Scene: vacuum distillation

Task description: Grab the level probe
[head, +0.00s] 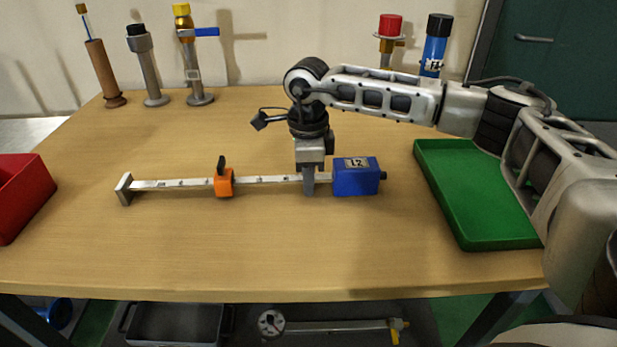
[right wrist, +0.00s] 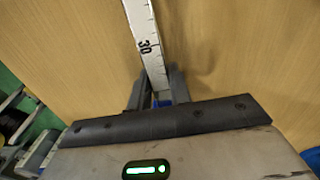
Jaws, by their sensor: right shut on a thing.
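The level probe lies across the middle of the table. It has a long white marked bar (head: 265,180), a blue box (head: 356,178) at its right end, an orange slider (head: 223,182) and a grey foot (head: 124,189) at its left end. My right gripper (head: 309,188) points down and is shut on the bar, just left of the blue box. In the right wrist view the bar (right wrist: 145,40), marked 30, runs between the fingers (right wrist: 160,85). The fingers hide a short part of the bar. My left gripper is out of view.
A green tray (head: 428,180) lies at the right, partly behind my right arm. A red bin (head: 20,190) is at the left edge. Several upright fittings, including a grey one (head: 147,70), stand along the back. The table's front is clear.

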